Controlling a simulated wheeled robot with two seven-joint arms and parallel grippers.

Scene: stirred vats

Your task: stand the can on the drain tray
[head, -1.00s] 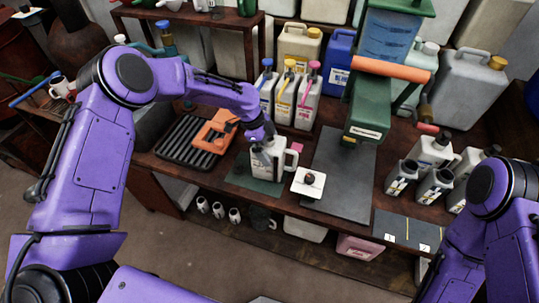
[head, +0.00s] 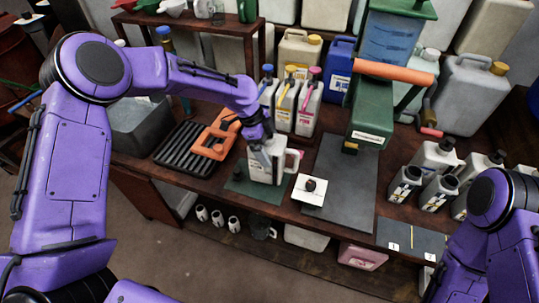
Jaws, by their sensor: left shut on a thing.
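The can is a pale jug (head: 279,165) with a side handle, standing upright over the dark green mat (head: 236,183) in the middle of the bench. My left gripper (head: 264,149) comes down from above and is shut on the can's top, with its fingers partly hidden. I cannot tell whether the can's base touches the mat. The drain tray (head: 177,152) is a black ribbed tray to the left of the can. An orange frame-like piece (head: 203,147) lies over the tray's right side. My right arm is at the lower right and its gripper is out of view.
A white square with a dark cap (head: 309,199) lies right of the can, beside a grey mat (head: 341,170). Several jugs (head: 308,107) stand behind it. A green press with an orange roller (head: 392,70) is at the back right. A grey basin (head: 140,125) is left of the tray.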

